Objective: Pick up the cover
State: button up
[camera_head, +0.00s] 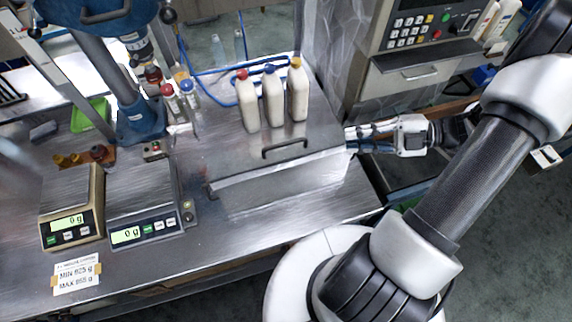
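A brushed-metal cover (250,160) with a black bar handle (285,148) lies on the metal table, in the middle of the view. Its front side slopes down towards the table's front edge. My gripper (349,136) is at the right end of the cover, pointing left, with its fingertips close to the cover's right edge. Its two fingers look apart, with nothing seen between them. I cannot tell whether the fingertips touch the cover. The handle stands free, to the left of my gripper.
Three white bottles (273,96) with red, blue and yellow caps stand just behind the handle. Two scales (142,230) reading 0 g sit at the left. A control panel (425,28) stands at the back right.

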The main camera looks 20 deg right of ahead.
jog(key=b, duration=0.2)
send_near(286, 144)
jog(key=a, duration=0.3)
jog(key=x, duration=0.2)
jog(key=b+x, duration=0.1)
jog(key=x, duration=0.4)
jog(key=shift+w+d+f+b, duration=0.25)
jog(key=shift+w+f+b, duration=0.05)
jog(key=shift+w+f, duration=0.1)
jog(key=shift+c, duration=0.5)
grip_shut()
jog(key=shift+r, duration=0.1)
